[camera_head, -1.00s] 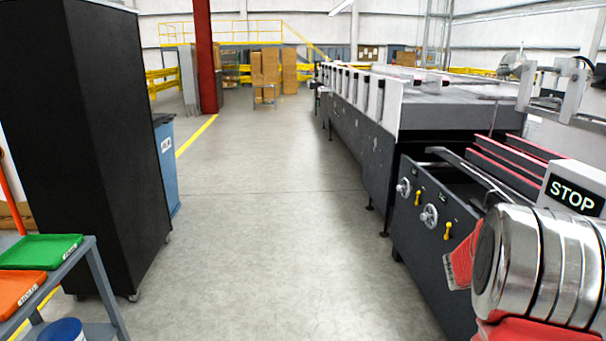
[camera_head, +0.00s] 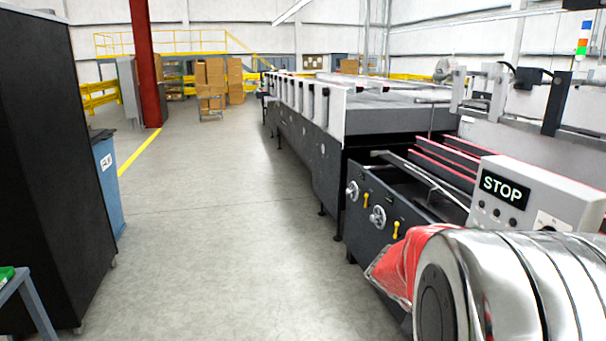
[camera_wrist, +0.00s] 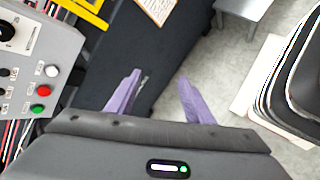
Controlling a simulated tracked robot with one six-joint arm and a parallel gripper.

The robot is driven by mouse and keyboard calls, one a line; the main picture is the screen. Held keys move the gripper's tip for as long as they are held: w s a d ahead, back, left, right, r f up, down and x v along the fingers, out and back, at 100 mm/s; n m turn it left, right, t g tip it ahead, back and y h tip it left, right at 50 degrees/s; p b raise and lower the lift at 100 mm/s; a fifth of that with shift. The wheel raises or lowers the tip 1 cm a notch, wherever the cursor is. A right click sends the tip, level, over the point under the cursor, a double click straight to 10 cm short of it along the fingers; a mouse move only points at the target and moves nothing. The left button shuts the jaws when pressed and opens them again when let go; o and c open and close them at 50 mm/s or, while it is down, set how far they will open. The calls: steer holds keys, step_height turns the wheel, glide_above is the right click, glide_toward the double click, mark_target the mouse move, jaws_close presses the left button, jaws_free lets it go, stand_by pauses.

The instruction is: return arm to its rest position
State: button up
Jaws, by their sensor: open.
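My gripper (camera_wrist: 159,77) shows in the wrist view with two purple fingers spread apart and nothing between them. A dark panel (camera_wrist: 160,50) lies behind the left finger, and grey floor (camera_wrist: 218,85) lies behind and right of the right finger. In the head view, my arm's chrome and red links fill the lower right corner, in front of the machine. The gripper's fingers do not show in the head view.
The folder gluer (camera_head: 315,165) runs along the right, with handwheels on its near side. A STOP control box (camera_head: 535,190) stands just behind my arm. A black cabinet (camera_head: 50,170) and a blue bin (camera_head: 107,185) stand left. The aisle floor between is clear.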

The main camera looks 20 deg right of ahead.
steer(key=a+r+t+y, duration=0.2)
steer(key=a+t, duration=0.1)
steer(key=a, duration=0.9)
steer(key=a+r+m+t+y, duration=0.1)
steer(key=a+r+t+y, duration=0.2)
steer(key=a, duration=0.9)
steer(key=a+r+m+t+y, duration=0.1)
steer(key=a+r+t+y, duration=0.1)
steer(key=a, duration=1)
steer(key=shift+r+t+y, duration=0.4)
steer(key=shift+r+t, duration=0.15)
steer(key=shift+t, duration=0.05)
steer(key=shift+c, duration=0.6)
